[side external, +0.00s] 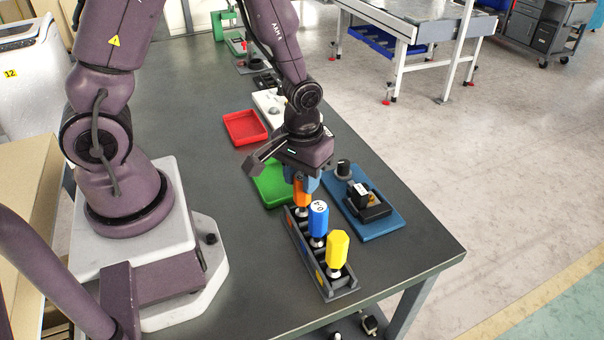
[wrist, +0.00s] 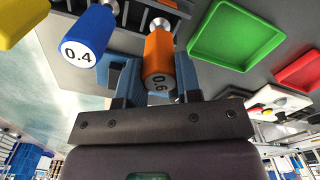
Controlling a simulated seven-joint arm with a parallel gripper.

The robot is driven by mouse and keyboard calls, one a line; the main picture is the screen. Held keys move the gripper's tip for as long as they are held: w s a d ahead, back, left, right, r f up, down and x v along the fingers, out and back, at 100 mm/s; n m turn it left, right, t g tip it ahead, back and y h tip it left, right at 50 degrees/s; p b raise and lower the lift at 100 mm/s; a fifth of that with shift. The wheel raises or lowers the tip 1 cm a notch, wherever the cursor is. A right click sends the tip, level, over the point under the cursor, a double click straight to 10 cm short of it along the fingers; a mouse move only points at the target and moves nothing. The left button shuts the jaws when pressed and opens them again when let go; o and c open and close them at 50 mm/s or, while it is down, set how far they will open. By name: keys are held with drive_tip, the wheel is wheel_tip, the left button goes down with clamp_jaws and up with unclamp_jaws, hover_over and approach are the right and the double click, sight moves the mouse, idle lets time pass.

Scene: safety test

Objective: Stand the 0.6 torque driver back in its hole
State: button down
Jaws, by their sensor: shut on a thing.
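The 0.6 torque driver has an orange handle (side external: 301,193), and its label shows in the wrist view (wrist: 158,57). My gripper (side external: 306,181) is shut on that handle, with a blue finger on each side. The driver is roughly upright, handle up, at the far end of the dark rack (side external: 341,293). Its metal shank points down at the rack; whether the tip is in the hole is hidden. A blue 0.4 driver (side external: 318,218) stands in the rack's middle, and a yellow driver (side external: 338,248) stands at the near end.
A green tray (side external: 266,190) lies left of the rack, with a red tray (side external: 245,128) farther back. A blue board (side external: 384,225) with black fixtures lies right of the rack, near the table's edge. The blue driver stands close beside the held one. Grey tabletop is clear left of the rack.

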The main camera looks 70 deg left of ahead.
drive_tip(key=shift+f, duration=0.45)
drive_tip(key=shift+c, duration=1.6)
unclamp_jaws()
drive_tip(key=shift+r, duration=0.1)
drive_tip(key=shift+r, duration=3.4)
